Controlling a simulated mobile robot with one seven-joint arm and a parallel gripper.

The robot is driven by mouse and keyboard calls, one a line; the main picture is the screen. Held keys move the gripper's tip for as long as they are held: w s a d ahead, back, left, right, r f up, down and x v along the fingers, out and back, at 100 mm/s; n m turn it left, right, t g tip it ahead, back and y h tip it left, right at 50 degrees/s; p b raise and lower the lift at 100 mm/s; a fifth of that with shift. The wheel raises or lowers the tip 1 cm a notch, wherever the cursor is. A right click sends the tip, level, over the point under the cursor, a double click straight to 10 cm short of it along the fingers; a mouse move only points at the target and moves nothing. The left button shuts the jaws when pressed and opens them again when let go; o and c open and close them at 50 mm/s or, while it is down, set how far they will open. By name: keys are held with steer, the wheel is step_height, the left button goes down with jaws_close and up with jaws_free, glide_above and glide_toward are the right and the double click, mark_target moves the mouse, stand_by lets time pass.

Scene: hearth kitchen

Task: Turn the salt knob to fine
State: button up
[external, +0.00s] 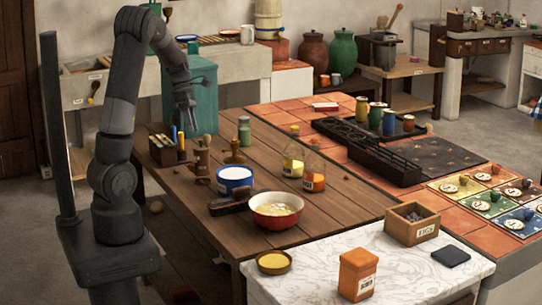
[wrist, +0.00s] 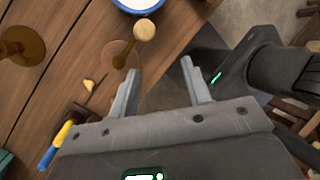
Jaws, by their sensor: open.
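A wooden mill (external: 203,158) with a rounded top stands on the brown table; in the wrist view a pale round wooden knob (wrist: 144,30) on a stem shows just beyond my fingers. I cannot tell from any mark whether this is the salt knob, and no fine setting is readable. A brass piece with a wide foot (external: 235,152) stands to its right, and a round brown piece (wrist: 20,46) shows at the left in the wrist view.
A blue-and-white tub (external: 235,181), a red bowl (external: 277,216) and a dark brush-like object (external: 229,203) stand close in front. A box of coloured sticks (external: 167,152) is at the left, a green jar (external: 244,132) behind.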

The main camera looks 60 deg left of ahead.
mark_target(192, 167)
steer(key=s+a+f+n, duration=0.1)
steer(key=a+f+n, duration=0.3)
steer(key=a+n, duration=0.35)
steer(key=x, duration=1.1)
steer(key=shift+s+r, duration=0.1)
steer(key=shift+c, duration=0.5)
jaws_close()
